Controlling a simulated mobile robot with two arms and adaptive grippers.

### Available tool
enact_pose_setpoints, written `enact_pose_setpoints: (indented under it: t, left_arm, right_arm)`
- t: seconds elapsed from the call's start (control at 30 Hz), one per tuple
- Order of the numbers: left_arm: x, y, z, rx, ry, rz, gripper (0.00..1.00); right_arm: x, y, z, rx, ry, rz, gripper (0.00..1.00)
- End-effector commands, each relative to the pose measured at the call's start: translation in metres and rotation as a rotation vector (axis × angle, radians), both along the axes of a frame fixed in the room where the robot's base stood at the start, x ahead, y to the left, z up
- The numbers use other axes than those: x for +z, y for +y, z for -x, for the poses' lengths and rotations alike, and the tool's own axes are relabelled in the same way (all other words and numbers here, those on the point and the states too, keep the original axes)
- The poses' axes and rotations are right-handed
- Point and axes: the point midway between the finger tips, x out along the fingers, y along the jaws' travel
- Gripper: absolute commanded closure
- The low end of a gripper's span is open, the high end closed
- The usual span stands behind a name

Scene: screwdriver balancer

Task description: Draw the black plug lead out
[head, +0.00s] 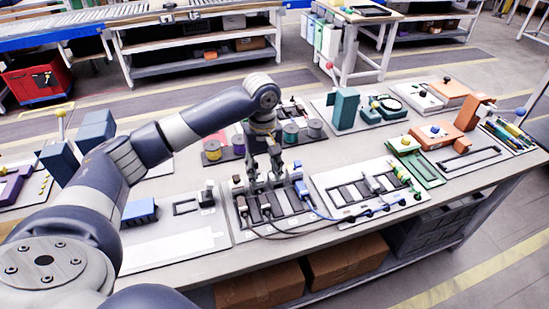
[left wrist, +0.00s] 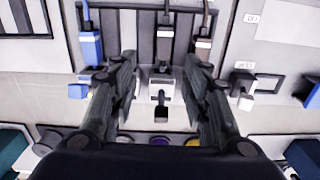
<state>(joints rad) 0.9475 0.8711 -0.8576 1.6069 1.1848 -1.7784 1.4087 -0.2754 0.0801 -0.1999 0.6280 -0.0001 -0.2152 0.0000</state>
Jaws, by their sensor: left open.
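A grey panel with dark slots (head: 284,203) lies near the table's front edge. Two dark plugs with dark leads sit at it, the left one (head: 243,208) and the middle one (head: 266,209); in the left wrist view they show at upper right (left wrist: 203,38) and top centre (left wrist: 165,30). I cannot tell for certain which is the black one. A blue plug (head: 301,188) sits to their right and also shows in the left wrist view (left wrist: 89,42). My left gripper (head: 262,184) is open above the panel. In its wrist view, a pale block with a dark peg (left wrist: 160,92) appears between the fingers.
A white slotted panel (head: 335,208) with several plugs lies to the right. A switch-like block (head: 207,190) stands to the left, near a blue block (head: 139,211). Coloured spools (head: 290,131) stand behind the gripper. Leads cross the front edge.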

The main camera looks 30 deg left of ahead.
Motion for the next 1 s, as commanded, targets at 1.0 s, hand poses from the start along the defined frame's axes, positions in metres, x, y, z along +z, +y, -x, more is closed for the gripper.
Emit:
enact_pose_setpoints:
  t: [1.0]
  left_arm:
    - [-0.107,0.002,0.001,0.008,0.0,-0.001,0.57]
  right_arm:
    - [0.008,-0.001,0.012,0.0,0.016,0.001,0.6]
